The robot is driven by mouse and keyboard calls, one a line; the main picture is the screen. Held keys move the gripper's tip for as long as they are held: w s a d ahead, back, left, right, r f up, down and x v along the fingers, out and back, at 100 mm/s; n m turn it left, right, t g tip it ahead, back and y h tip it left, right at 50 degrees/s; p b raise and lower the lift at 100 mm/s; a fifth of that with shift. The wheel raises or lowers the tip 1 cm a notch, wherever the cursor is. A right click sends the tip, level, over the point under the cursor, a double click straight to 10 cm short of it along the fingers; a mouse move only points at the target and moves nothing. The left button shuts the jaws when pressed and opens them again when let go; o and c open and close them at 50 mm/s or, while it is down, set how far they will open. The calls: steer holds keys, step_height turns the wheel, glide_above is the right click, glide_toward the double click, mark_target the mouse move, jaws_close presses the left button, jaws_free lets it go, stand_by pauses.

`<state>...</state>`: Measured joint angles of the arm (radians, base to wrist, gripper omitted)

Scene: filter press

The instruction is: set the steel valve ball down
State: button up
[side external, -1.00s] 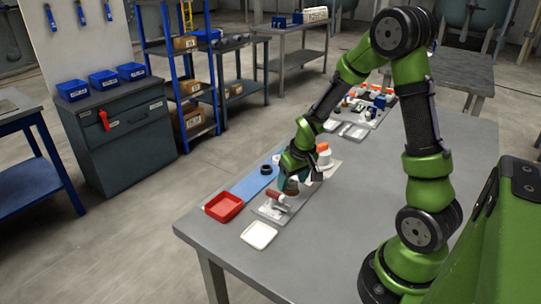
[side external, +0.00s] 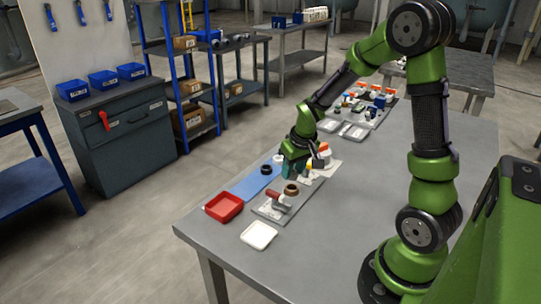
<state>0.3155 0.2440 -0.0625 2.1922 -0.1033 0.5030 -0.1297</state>
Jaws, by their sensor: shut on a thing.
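My gripper (side external: 294,174) has teal fingers and points down over the far part of the work area, beside the end of the blue mat (side external: 256,182). It is shut on the steel valve ball, which is too small and too covered by the fingers to make out. A valve body with a brown round top (side external: 291,189) and a red handle (side external: 275,195) sits on a grey plate (side external: 264,210), nearer the camera than my gripper and apart from it.
A red tray (side external: 223,207) and a white tray (side external: 259,235) stand near the table's front edge. A black ring (side external: 267,169) lies on the mat.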

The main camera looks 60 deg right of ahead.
mark_target(295, 172)
steer(key=r, duration=0.5)
steer(key=shift+s+d+r, duration=0.1)
steer(key=shift+d+r, duration=0.2)
steer(key=shift+r, duration=0.1)
steer(key=shift+a+r, duration=0.1)
steer(key=a+n, duration=0.1)
steer(key=a, duration=0.2)
steer(key=a+f+n+y, duration=0.1)
steer(key=a+n, duration=0.1)
steer(key=a+f+n, duration=0.1)
steer(key=a, duration=0.2)
steer(key=shift+a+f+n, duration=0.15)
steer(key=shift+a+n, duration=0.15)
steer(key=shift+a, duration=0.05)
steer(key=s+a+f+n+y, duration=0.2)
steer(key=a+n, duration=0.7)
steer(key=a, duration=0.1)
steer(key=shift+g, duration=0.4)
steer(key=shift+w+d+f, duration=0.1)
steer(key=shift+f, duration=1.7)
steer(key=shift+w+d+f, duration=0.1)
steer(key=shift+f, duration=1.7)
